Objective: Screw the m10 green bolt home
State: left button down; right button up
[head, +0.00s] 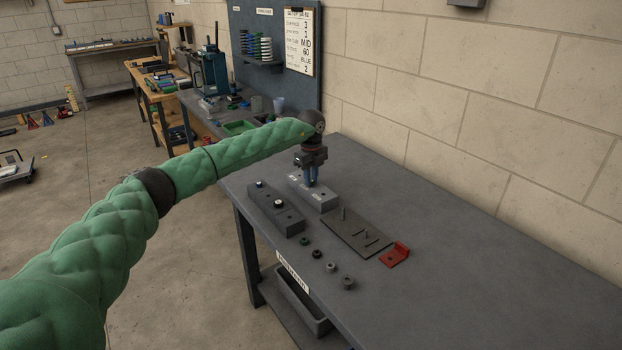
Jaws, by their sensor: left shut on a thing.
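My left gripper (311,179) points straight down at the light grey block (325,202) on the bench. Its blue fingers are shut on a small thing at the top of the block. The fingers hide nearly all of it; I take it to be the m10 green bolt from its place, but its colour and depth cannot be made out. A dark grey block (290,222) beside it carries small parts with pale tops. My right gripper is not in view.
The right side of the bench is clear.

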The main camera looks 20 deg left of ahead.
pick_arm(q)
jog(key=shift+m+b, duration=0.4)
jog(key=shift+m, duration=0.4)
jog(key=m+b, duration=0.1)
jog(key=m, duration=0.2)
jog(key=shift+m, duration=0.3)
